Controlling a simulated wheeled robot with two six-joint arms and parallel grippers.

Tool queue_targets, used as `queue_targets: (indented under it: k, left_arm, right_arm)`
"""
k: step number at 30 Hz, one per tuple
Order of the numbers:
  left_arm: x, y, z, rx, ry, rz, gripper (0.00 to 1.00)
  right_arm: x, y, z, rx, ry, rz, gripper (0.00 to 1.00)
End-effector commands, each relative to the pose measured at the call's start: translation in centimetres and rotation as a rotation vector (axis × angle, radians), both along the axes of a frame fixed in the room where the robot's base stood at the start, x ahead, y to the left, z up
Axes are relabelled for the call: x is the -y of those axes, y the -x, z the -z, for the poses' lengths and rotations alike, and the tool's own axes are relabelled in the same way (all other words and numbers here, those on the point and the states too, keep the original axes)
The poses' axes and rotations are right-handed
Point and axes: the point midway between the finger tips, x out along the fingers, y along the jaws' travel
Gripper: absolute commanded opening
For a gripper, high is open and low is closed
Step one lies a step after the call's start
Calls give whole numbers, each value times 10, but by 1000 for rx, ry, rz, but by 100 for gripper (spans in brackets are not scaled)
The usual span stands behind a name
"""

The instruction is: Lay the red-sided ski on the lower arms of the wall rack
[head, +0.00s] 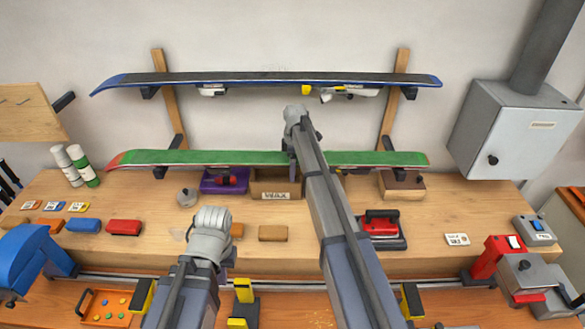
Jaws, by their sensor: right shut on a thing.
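The red-sided ski (215,158) shows a green face and a red left tip. It lies level along the lower arms of the wall rack (160,171), under a blue-edged ski (265,78) on the upper arms. Whether it rests on the lower arms or hangs just above them, I cannot tell. My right gripper (291,147) is at the ski's middle, mostly hidden by my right arm, and is shut on it. My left gripper (228,256) is low over the bench, away from the ski; its fingers are hidden behind my own arm.
The wooden bench (340,250) carries a wax box (276,186), a purple box (224,183), a red iron (381,226), several coloured wax blocks and two bottles (75,166). A grey wall cabinet (510,130) stands right of the rack. Vises line the bench's front.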

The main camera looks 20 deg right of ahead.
Motion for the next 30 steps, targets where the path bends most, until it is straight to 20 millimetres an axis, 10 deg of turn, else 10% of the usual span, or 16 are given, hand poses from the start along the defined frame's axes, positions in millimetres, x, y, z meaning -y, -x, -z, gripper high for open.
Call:
queue_targets:
  k: [9,10,12,30]
  left_arm:
    - [0,0,1,0,0,0,0]
    - [0,0,1,0,0,0,0]
    - [0,0,1,0,0,0,0]
    - [0,0,-21,-1,0,2,0]
  right_arm:
    - [0,0,1,-1,2,0,22]
    - [0,0,1,-1,2,0,92]
    - [0,0,1,-1,2,0,100]
    - [1,0,-21,-1,2,0,100]
